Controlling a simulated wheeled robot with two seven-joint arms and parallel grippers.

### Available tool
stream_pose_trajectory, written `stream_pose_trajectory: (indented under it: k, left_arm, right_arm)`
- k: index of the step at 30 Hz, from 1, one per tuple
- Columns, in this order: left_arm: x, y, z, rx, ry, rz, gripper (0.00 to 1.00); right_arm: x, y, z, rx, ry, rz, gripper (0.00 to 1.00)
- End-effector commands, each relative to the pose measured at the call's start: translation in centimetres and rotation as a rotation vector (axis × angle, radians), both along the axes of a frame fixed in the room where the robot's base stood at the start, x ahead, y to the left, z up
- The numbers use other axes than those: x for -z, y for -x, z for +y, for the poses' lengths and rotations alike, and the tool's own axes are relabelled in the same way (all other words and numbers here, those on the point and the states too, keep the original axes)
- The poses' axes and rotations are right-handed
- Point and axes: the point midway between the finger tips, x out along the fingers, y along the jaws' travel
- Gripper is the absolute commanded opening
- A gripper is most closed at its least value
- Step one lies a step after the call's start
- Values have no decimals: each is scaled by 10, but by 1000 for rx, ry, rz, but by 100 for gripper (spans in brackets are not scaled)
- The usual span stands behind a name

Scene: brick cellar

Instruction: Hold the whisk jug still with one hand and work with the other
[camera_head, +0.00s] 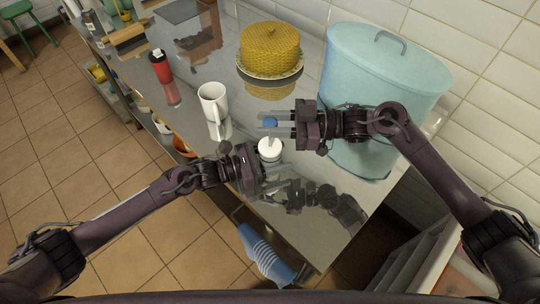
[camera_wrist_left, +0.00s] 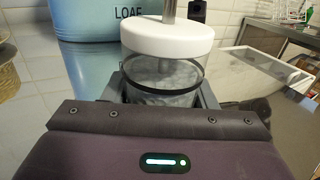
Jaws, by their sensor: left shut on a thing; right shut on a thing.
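The whisk jug (camera_head: 270,149) stands on the steel counter, with a white lid and a clear body. It also shows in the left wrist view (camera_wrist_left: 166,42), where a metal rod (camera_wrist_left: 169,10) rises from the lid. My left gripper (camera_head: 278,159) is shut around the jug's body, one finger on each side, below the lid. My right gripper (camera_head: 268,123) is shut on the blue knob (camera_head: 270,121) above the jug. The knob is partly hidden between the fingers. The jug looks upright in the wrist view.
A white mug (camera_head: 213,100) and a red flask (camera_head: 160,66) stand to the left. A large blue bread bin (camera_head: 375,65) stands close behind my right gripper. A striped blue towel (camera_head: 264,254) hangs at the counter's front.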

Motion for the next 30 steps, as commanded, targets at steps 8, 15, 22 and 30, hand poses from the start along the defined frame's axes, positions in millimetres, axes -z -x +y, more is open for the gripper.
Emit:
stream_pose_trajectory:
  k: [8,15,22,30]
  left_arm:
    - [1,2,-1,4,0,1,25]
    - [1,2,-1,5,0,1,25]
    - [1,2,-2,5,0,1,25]
    - [1,2,-2,5,0,1,25]
  right_arm:
    - [3,-2,0,4,-1,-2,17]
    - [19,-2,0,4,0,0,17]
    - [33,-1,0,3,1,1,17]
    - [35,-1,0,3,0,-2,31]
